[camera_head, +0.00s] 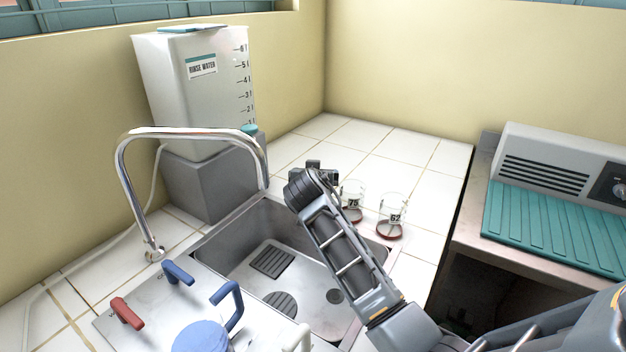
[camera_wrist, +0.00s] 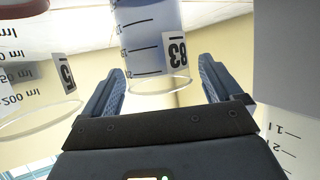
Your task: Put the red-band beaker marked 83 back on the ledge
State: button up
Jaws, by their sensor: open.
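My gripper (camera_head: 315,172) is over the far edge of the sink, near the white tiled ledge (camera_head: 410,160). In the wrist view, which looks upside down, its two fingers (camera_wrist: 163,78) are apart. The beaker marked 83 (camera_wrist: 145,35) stands in line with the gap, with a bluish tint and its label facing me. I see space between it and each finger; I cannot tell whether it is between the tips or just beyond. Its band is out of frame. In the head view I cannot make it out; my gripper and arm probably cover it.
Red-based beakers marked 75 (camera_head: 353,203) and 62 (camera_head: 392,217) stand on the tiles right of my gripper. The rinse water tank (camera_head: 195,90) stands left, behind the curved faucet (camera_head: 190,132). The sink (camera_head: 240,258) is below. A teal-ribbed unit (camera_head: 545,225) is at right.

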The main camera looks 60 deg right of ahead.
jog(key=v, duration=1)
jog(key=shift+b, duration=0.35)
jog(key=shift+d, duration=0.1)
